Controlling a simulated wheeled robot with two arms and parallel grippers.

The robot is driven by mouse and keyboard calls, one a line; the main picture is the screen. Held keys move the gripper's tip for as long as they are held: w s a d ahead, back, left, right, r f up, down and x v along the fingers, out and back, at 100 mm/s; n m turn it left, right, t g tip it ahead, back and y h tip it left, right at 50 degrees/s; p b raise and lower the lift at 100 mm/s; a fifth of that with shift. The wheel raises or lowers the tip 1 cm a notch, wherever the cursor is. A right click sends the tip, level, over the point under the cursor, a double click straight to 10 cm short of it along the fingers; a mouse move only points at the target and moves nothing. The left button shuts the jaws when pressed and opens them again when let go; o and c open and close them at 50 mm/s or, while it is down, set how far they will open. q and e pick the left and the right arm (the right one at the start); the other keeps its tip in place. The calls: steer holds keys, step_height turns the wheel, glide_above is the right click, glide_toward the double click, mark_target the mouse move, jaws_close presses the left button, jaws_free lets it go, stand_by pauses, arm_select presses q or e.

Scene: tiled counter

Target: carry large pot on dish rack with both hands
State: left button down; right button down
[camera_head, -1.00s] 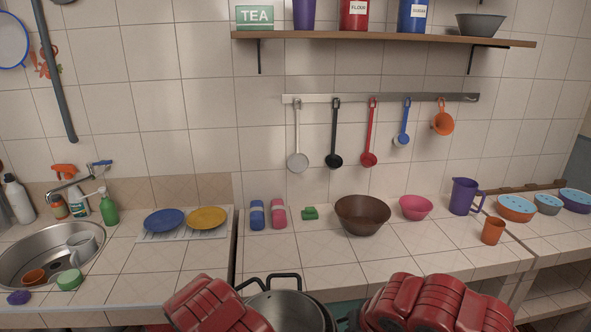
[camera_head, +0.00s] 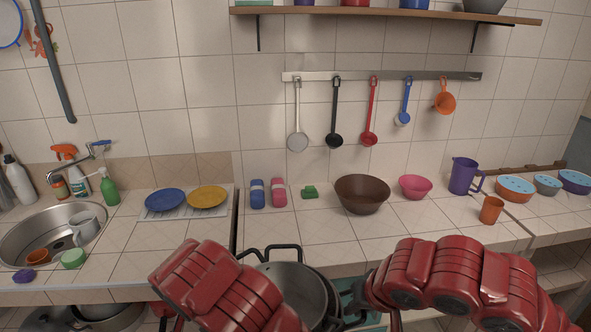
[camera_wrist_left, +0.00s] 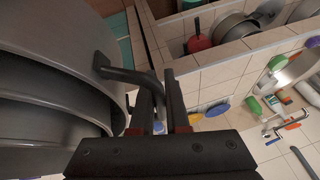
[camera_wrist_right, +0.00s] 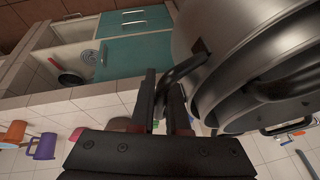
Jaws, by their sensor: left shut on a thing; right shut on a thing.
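The large pot (camera_head: 290,285) is dark grey metal with black handles, at the bottom centre of the head view, below the counter's front edge. More than one rim shows, so it may be nested with others. In the left wrist view my left gripper (camera_wrist_left: 166,100) is closed around one black handle of the pot (camera_wrist_left: 70,60). In the right wrist view my right gripper (camera_wrist_right: 160,100) is closed around another handle of the pot (camera_wrist_right: 240,60). In the head view my red arms hide much of both grippers. The dish rack (camera_head: 188,214) lies flat on the counter at left, holding a blue plate (camera_head: 165,200) and a yellow plate (camera_head: 207,197).
The sink (camera_head: 35,235) is left of the rack. Blue and pink containers (camera_head: 268,193), a brown bowl (camera_head: 362,194), pink bowl (camera_head: 415,187), purple jug (camera_head: 464,176) and orange cup (camera_head: 491,209) stand along the counter. The counter's front strip is clear.

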arm_select(q)
steer(key=shift+w+a+r, duration=0.1)
steer(key=shift+w+r, duration=0.25)
steer(key=shift+r, duration=0.2)
arm_select(e)
steer(key=shift+w+r, duration=0.4)
steer(key=shift+r, duration=0.1)
arm_select(q)
steer(key=shift+s, duration=0.15)
arm_select(e)
steer(key=shift+s, duration=0.15)
